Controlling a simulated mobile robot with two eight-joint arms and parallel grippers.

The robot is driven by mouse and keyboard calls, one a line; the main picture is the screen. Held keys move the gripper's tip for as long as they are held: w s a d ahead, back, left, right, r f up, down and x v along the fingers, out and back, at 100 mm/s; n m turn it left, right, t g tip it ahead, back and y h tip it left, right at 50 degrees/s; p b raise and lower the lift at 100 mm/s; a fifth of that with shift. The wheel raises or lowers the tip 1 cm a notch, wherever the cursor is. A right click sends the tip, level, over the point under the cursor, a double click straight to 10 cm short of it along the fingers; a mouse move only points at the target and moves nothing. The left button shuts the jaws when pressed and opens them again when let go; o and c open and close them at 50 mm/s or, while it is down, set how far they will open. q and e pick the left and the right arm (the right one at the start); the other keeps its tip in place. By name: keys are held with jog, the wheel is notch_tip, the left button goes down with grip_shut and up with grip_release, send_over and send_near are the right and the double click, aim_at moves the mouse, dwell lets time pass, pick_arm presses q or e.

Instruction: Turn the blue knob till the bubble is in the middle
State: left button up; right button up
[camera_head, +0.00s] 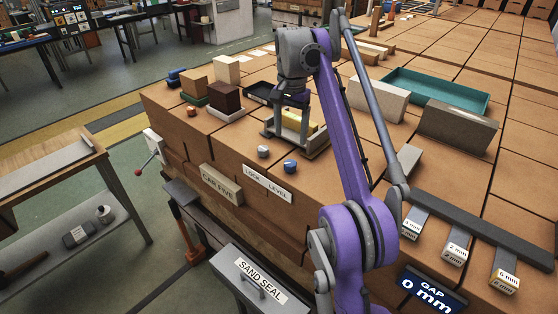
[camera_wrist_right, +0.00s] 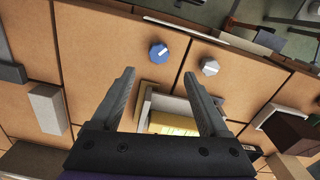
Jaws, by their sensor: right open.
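The blue knob (camera_head: 290,166) sits on the brick top near its front edge, above the word LEVEL. In the right wrist view the blue knob (camera_wrist_right: 159,53) shows a white pointer line and lies just beyond my fingertips. A pale grey knob (camera_head: 263,151) stands to its left, above LOCK; it also shows in the wrist view (camera_wrist_right: 210,66). Behind them is a light frame with a yellow block (camera_head: 312,128). I cannot make out a bubble. My right gripper (camera_wrist_right: 160,74) is open and empty above the frame, touching neither knob. My left gripper is not in view.
A LOCK LEVEL label (camera_head: 268,184) is on the front edge. A grey block (camera_head: 380,98) stands to the right. Several gap gauges (camera_head: 457,246) lie at the front right.

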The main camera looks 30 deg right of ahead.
aim_at(290, 162)
notch_tip(290, 162, down, 9)
jog(key=b, duration=0.3)
jog(key=shift+s, duration=0.15)
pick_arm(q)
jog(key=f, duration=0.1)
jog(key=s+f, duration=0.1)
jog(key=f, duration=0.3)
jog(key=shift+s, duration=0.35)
pick_arm(e)
jog(key=shift+f, duration=0.3)
grip_shut()
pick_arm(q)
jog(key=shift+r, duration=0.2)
